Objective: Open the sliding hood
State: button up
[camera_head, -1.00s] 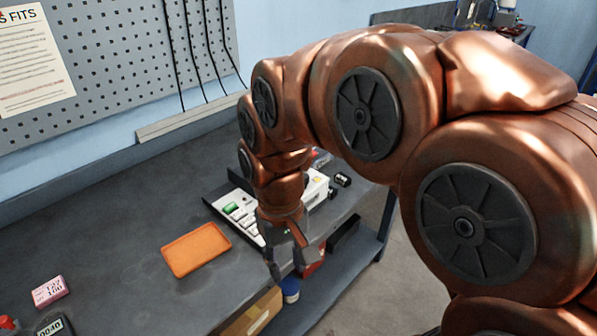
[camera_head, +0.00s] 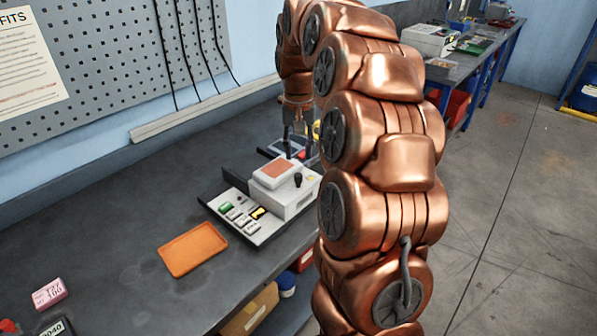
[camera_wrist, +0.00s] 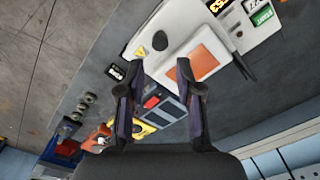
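A white bench device (camera_head: 296,200) stands on the dark bench, with a dark knob (camera_head: 298,179) on its top. A pale raised block with an orange top, apparently the hood (camera_head: 277,172), sits on it. I cannot tell whether the hood is open or shut. My gripper (camera_head: 298,154) points down above the far side of the device. In the wrist view, the gripper (camera_wrist: 157,78) has its two fingers spread apart with nothing between them. The device (camera_wrist: 141,48), knob (camera_wrist: 160,40) and orange-topped hood (camera_wrist: 209,60) lie beyond the fingertips there.
A panel with green and yellow labelled keys (camera_head: 240,215) adjoins the device. An orange tray (camera_head: 193,249) lies to the left on the bench. A grey and blue meter (camera_wrist: 165,108) and a yellow item (camera_wrist: 146,129) lie near the fingers.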

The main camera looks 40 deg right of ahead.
aim_at(298, 175)
jog(key=shift+f+p, duration=1.15)
jog(key=shift+f, duration=2.65)
jog(key=shift+c, duration=0.3)
grip_shut()
